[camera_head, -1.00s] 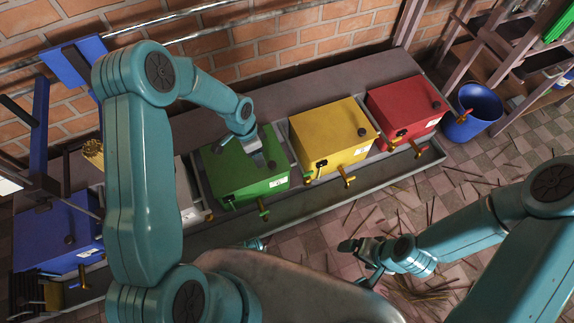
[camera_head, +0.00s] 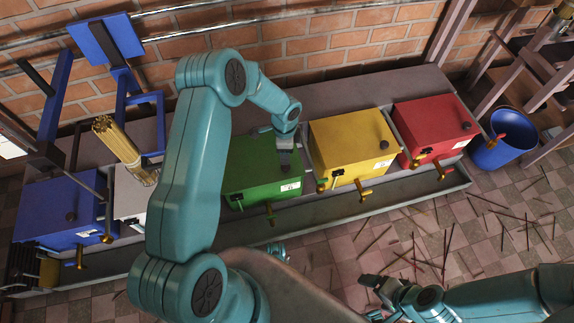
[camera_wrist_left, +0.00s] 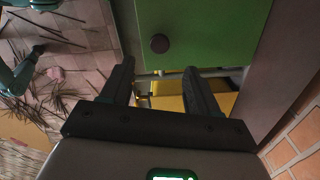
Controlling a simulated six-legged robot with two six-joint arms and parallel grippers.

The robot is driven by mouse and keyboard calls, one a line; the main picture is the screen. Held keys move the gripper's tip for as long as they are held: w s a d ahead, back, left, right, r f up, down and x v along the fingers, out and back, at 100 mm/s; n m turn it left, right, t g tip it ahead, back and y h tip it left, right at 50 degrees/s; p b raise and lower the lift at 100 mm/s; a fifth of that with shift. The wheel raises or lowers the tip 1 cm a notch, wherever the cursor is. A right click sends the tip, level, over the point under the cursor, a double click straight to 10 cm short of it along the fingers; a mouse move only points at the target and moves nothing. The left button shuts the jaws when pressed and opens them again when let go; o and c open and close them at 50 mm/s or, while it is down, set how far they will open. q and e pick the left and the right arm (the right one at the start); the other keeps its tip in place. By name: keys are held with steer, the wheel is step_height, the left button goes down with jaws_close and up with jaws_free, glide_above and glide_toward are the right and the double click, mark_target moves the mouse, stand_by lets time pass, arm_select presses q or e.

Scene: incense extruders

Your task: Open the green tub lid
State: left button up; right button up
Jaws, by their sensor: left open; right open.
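The green tub (camera_head: 250,180) stands between the white tub and the yellow tub, its green lid shut on top. My left gripper (camera_head: 284,160) is over the right part of that lid, open and empty, hiding the knob in the head view. In the left wrist view, the green lid (camera_wrist_left: 210,30) carries a dark round knob (camera_wrist_left: 159,43). The knob lies ahead of the open fingers (camera_wrist_left: 160,78), roughly in line with the gap between them, and is not gripped. My right gripper (camera_head: 371,296) is open and empty above the floor at the lower right.
A yellow tub (camera_head: 345,140) and a red tub (camera_head: 430,125) stand to the right. A white tub (camera_head: 130,195) and a blue tub (camera_head: 60,215) stand to the left. A blue bucket (camera_head: 500,150) is at the far right. Sticks lie scattered on the floor.

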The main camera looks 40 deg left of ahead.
arm_select(q)
step_height(320, 180, down, 9)
steer(key=shift+r+b, duration=0.1)
steer(key=shift+b, duration=0.9)
jaws_close()
